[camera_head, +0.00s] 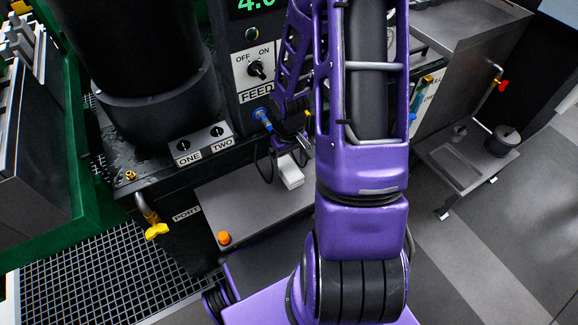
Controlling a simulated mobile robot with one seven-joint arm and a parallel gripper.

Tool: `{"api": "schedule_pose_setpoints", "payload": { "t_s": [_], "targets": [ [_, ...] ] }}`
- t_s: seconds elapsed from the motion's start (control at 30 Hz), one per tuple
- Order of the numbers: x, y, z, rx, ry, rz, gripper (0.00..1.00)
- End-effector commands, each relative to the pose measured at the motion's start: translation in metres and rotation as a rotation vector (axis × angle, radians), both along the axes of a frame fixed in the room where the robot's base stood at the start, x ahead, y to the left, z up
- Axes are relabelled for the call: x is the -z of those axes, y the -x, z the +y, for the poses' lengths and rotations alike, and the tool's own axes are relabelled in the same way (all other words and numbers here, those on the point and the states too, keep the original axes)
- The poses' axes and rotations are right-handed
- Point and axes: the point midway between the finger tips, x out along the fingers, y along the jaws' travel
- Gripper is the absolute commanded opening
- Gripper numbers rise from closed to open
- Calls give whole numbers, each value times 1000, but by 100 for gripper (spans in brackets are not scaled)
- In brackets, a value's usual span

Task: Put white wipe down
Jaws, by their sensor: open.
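A small white block (291,173), which looks like the white wipe, is on the grey shelf (245,200) below the FEED panel. My gripper (296,147) is open, just above and behind the white block in the picture. Its fingers are small and partly hidden by my purple arm, and I cannot tell whether they touch the block.
An orange knob (224,238) is at the shelf's front left. A yellow valve handle (157,231) sticks out beside the PORT label. The FEED dial (256,69) is above. A grey platform with a dark cylinder (503,141) is at right, with clear floor in front.

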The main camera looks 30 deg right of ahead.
Motion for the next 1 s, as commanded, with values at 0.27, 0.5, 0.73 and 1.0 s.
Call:
{"api": "schedule_pose_setpoints", "payload": {
  "t_s": [0.27,0.5,0.73,1.0],
  "targets": [
    [-65,-1,-1,2,2,-4,91],
    [-100,0,-1,0,2,-2,91],
    [-107,0,0,1,0,0,91],
    [-107,0,0,0,0,0,91]
  ]
}}
